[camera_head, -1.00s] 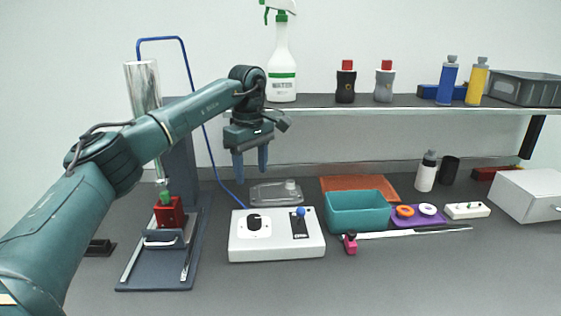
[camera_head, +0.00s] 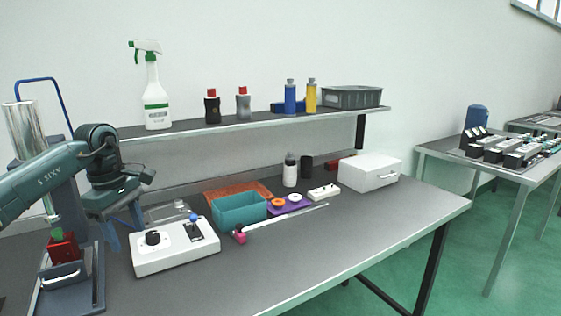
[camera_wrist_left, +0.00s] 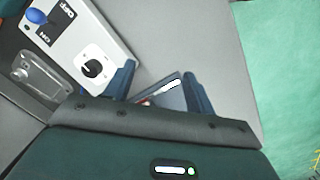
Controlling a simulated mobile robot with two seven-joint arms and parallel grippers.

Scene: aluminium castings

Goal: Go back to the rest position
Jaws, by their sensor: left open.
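My left gripper (camera_head: 124,228) hangs with its fingers pointing down, beside the back left corner of the white control box (camera_head: 175,246). Its two blue fingers are apart with nothing between them. In the left wrist view the open left gripper (camera_wrist_left: 160,90) is above the bench, and the control box (camera_wrist_left: 85,45) with its black knob and blue ball lies at upper left. The press base (camera_wrist_left: 172,92) shows partly between the fingers. My right gripper is not in view.
The press (camera_head: 72,280) with a red block stands at the left. A teal bin (camera_head: 240,210), purple tray (camera_head: 292,205) and white drawer box (camera_head: 370,173) are on the bench (camera_head: 330,240). A shelf (camera_head: 250,122) holds bottles. A second table (camera_head: 510,170) stands at right.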

